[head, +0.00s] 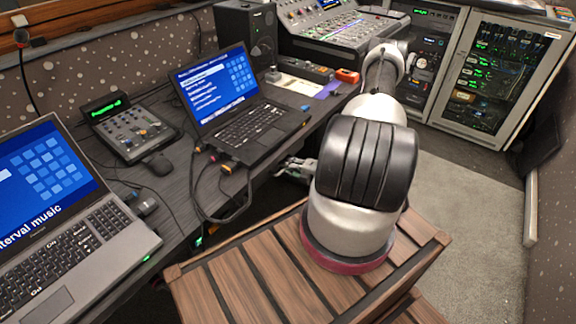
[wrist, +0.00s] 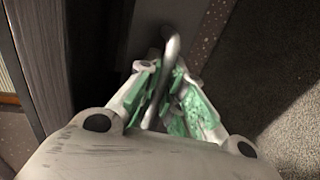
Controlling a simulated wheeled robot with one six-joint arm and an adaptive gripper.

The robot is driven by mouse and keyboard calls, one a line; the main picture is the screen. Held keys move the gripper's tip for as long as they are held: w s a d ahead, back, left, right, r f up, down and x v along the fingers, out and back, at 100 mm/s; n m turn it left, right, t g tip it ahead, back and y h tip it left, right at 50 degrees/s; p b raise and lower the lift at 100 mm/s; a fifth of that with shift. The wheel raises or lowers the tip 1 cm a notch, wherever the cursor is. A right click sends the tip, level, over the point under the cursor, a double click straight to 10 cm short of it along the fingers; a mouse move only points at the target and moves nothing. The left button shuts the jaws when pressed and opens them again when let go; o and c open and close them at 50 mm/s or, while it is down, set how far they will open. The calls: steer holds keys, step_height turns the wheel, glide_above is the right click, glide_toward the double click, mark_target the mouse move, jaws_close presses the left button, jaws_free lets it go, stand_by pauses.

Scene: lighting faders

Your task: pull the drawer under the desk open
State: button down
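The curved metal drawer handle (wrist: 172,48) shows in the wrist view, running down between my fingers. My gripper (wrist: 166,80) has its green-padded fingers drawn close together on both sides of the handle, with little gap. It looks shut on it. The dark panel (wrist: 150,12) behind the handle appears to be the drawer front; its edges are in shadow, so I cannot tell whether it stands open. In the head view my gripper (head: 297,168) is low beside the desk edge, partly hidden by my arm. The drawer is hidden there under the desk (head: 180,205).
Laptops (head: 240,115) and a small fader console (head: 130,128) stand on the desk. Cables (head: 220,205) hang over its front edge near my gripper. A rack cabinet (head: 490,80) stands at the back right. The grey carpet (head: 470,220) on the right is clear.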

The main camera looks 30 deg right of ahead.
steer(key=shift+s, duration=0.1)
steer(key=f+v, duration=0.2)
steer(key=v, duration=0.8)
steer(key=s+f+v, duration=0.1)
steer(key=f+v, duration=0.1)
steer(key=v, duration=0.8)
steer(key=shift+s+d, duration=0.2)
steer(key=shift+d, duration=0.05)
steer(key=shift+f, duration=0.1)
steer(key=c, duration=1.5)
jaws_free()
steer(key=v, duration=1.2)
